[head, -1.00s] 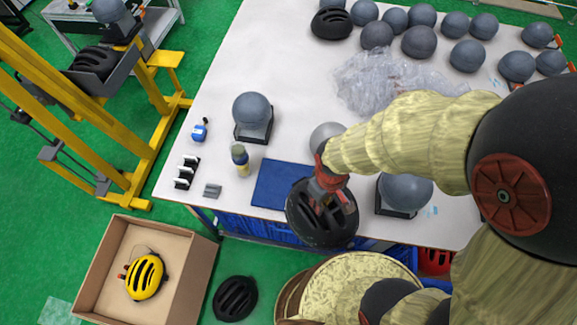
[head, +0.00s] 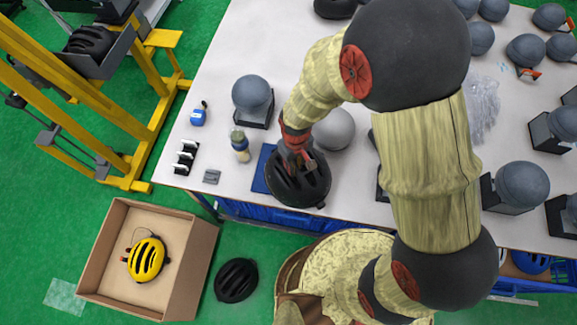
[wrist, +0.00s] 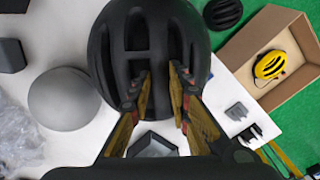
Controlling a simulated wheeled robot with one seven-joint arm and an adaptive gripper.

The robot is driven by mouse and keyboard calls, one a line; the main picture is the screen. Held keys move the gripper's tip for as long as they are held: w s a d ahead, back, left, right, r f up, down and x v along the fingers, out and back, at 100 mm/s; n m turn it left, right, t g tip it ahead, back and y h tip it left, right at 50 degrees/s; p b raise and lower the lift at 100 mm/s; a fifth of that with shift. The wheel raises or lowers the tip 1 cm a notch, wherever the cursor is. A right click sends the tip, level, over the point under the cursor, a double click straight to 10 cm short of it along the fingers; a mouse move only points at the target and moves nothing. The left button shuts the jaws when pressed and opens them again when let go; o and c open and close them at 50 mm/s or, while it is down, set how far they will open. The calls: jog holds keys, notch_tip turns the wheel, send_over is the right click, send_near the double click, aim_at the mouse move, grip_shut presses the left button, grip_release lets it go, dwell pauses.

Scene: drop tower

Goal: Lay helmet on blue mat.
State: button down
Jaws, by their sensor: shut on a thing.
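A black vented helmet (head: 299,184) is in my gripper (head: 297,160), over the front edge area of the white table. The blue mat (head: 262,170) shows only as a strip at the helmet's left; the helmet and gripper hide the rest. In the wrist view the helmet (wrist: 150,45) fills the top middle, with the two fingers of my gripper (wrist: 160,95) at its vents. I cannot tell whether the helmet touches the mat.
A grey ball (head: 334,128) lies just behind the helmet. A bottle (head: 240,145), a small grey block (head: 212,176) and a black-and-white rack (head: 186,157) stand to the left. On the floor are a cardboard box (head: 202,262) with a yellow helmet (head: 146,260) and another black helmet (head: 236,280).

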jog(key=f, duration=0.1)
jog(key=w+a+f, duration=0.1)
jog(key=a+f, duration=0.1)
jog(key=shift+w, duration=0.35)
notch_tip(320, 180, down, 3)
jog(key=shift+w+a+f, duration=0.1)
jog(key=shift+f, duration=0.1)
jog(key=c, duration=1.7)
grip_release()
jog(key=shift+o, duration=0.2)
jog(key=shift+r, duration=0.1)
